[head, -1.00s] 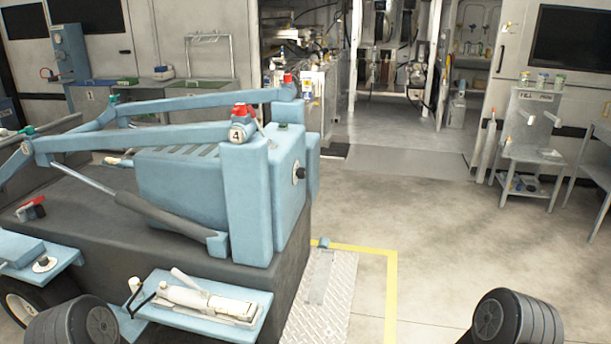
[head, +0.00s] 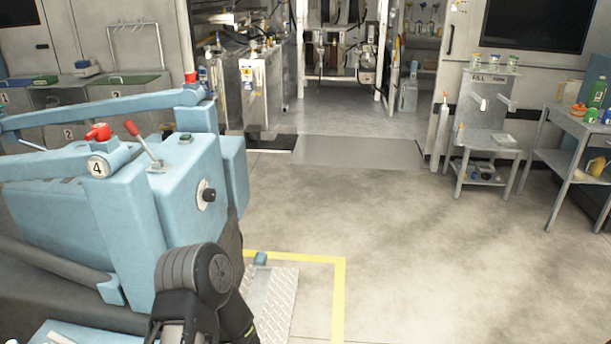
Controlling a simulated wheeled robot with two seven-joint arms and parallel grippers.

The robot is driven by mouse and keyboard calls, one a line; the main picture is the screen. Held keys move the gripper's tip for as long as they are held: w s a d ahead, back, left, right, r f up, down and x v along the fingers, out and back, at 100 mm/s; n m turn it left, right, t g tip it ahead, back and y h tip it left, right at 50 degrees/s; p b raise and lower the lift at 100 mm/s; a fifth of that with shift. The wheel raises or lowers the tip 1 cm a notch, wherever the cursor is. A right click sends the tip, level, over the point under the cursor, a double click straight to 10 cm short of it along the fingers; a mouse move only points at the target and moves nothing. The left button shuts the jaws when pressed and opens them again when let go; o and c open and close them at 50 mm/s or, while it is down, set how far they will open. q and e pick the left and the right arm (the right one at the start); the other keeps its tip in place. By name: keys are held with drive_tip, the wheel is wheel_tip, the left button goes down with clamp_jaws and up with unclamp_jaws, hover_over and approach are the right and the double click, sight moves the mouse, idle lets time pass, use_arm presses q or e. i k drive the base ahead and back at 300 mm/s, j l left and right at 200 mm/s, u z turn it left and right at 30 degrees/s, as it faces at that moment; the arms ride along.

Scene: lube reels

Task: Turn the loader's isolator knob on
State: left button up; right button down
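The loader (head: 165,215) is a light blue machine at the left of the head view. A round black knob (head: 207,194) on a pale plate sits on its right-facing panel. The knob is in plain view and nothing touches it, but its marking is too small to read. A dark joint of one of my arms stands in front of the loader's lower right corner, below the knob. No fingertips of either gripper show.
A lever with a red handle (head: 142,140) and a green button (head: 186,138) are on the loader's top. A tread plate (head: 268,300) and a yellow floor line (head: 338,300) lie beside it. The floor to the right is clear up to the grey stands (head: 490,140).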

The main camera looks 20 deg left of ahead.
sight(209, 193)
drive_tip(key=i+l, duration=0.15)
drive_tip(key=i, duration=0.5)
drive_tip(key=i+l, duration=0.15)
drive_tip(key=i, duration=0.5)
drive_tip(key=i+l+u, duration=0.2)
drive_tip(key=i+u, duration=0.25)
drive_tip(key=i+l+u, duration=0.3)
drive_tip(key=u, duration=0.2)
drive_tip(key=i+l+u, duration=0.55)
drive_tip(key=l+u, duration=0.5)
drive_tip(key=l, duration=0.2)
drive_tip(key=i+l+u, duration=0.15)
drive_tip(key=l, duration=0.2)
